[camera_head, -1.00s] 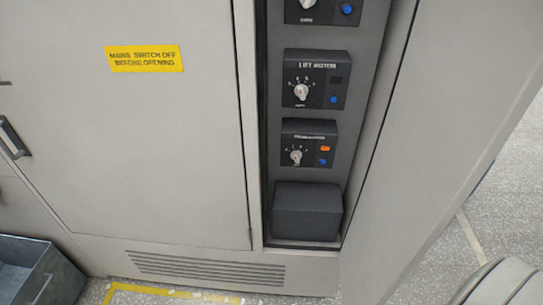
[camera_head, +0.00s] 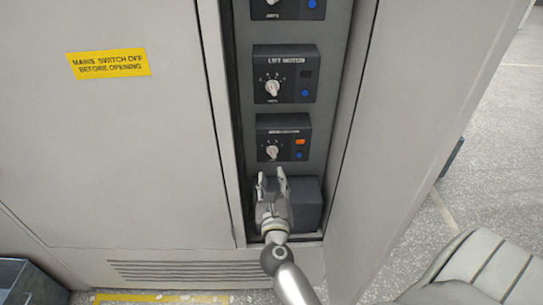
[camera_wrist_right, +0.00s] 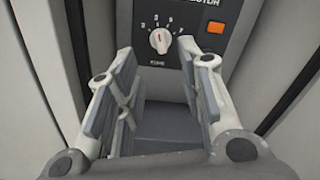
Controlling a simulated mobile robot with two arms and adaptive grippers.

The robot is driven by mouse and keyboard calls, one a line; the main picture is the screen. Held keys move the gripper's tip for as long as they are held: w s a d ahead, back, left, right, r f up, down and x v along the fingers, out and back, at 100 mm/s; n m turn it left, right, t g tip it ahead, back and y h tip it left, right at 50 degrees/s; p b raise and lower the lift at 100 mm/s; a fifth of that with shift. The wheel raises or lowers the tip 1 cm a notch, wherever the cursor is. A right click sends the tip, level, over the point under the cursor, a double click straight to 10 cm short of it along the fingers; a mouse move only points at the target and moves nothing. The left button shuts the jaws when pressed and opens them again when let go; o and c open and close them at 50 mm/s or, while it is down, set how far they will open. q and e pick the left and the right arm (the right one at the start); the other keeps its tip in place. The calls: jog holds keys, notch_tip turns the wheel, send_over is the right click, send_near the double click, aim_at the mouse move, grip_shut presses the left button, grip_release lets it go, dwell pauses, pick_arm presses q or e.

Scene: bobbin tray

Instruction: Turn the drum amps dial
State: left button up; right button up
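The lower control panel (camera_head: 296,128) in the recess carries a white dial (camera_head: 272,152), an orange lamp and a blue button. Its name is too small to read for sure. The same dial (camera_wrist_right: 160,40) shows in the right wrist view, with scale marks around it and its pointer roughly upright. My right gripper (camera_head: 271,177) is open and empty, just below this dial in the head view. In the wrist view its fingers (camera_wrist_right: 156,52) spread to either side below the dial, apart from it. My left gripper is not in view.
The lift motor panel (camera_head: 285,74), with a similar dial, is above, and another panel is above that. A plain dark box (camera_head: 308,203) is below, partly behind my gripper. Cabinet walls (camera_head: 222,120) flank the narrow recess. A grey bin (camera_head: 28,283) stands lower left.

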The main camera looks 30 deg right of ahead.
aim_at(271, 153)
jog(key=p+x, duration=0.1)
jog(key=x, duration=0.9)
jog(key=shift+w+d, duration=0.1)
jog(key=shift+w, duration=0.15)
grip_shut()
